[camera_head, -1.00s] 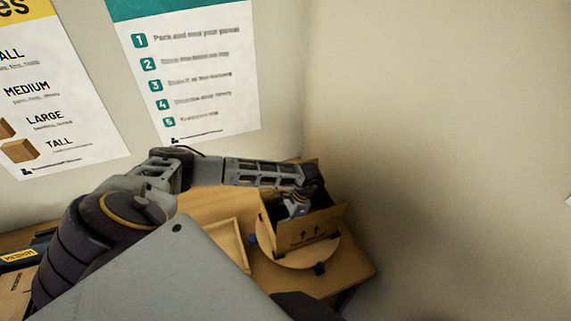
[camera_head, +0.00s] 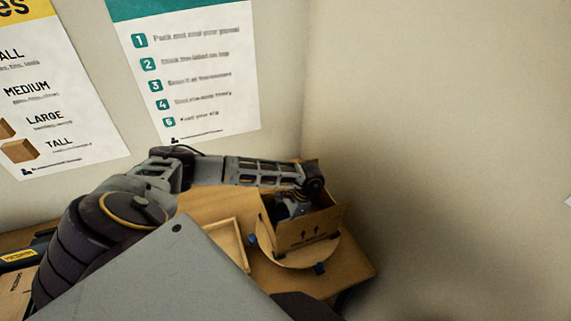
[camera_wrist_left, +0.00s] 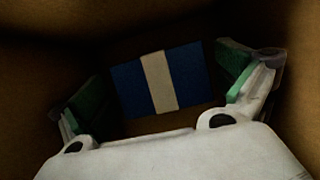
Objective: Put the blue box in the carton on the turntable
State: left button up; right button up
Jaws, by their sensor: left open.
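The open carton (camera_head: 308,232) stands on the round turntable (camera_head: 290,259) at the table's right end. My left gripper (camera_head: 292,210) reaches down into the carton, and its fingertips are hidden behind the front wall in the head view. In the left wrist view the blue box (camera_wrist_left: 187,76), with a pale band across it, lies inside the carton. My left gripper (camera_wrist_left: 155,101) is open there, with one green-padded finger on each side of the box. A gap shows on the left; contact on the right cannot be told. My right gripper is not in view.
A shallow wooden tray (camera_head: 229,243) lies on the table left of the turntable. Carton flaps (camera_head: 330,219) stand out at the rim. Walls close in behind and to the right. A dark item with a yellow label (camera_head: 18,256) is at far left.

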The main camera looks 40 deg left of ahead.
pick_arm(q)
jog(key=b+v, duration=0.2)
jog(key=v, duration=0.9)
jog(key=shift+r, duration=0.25)
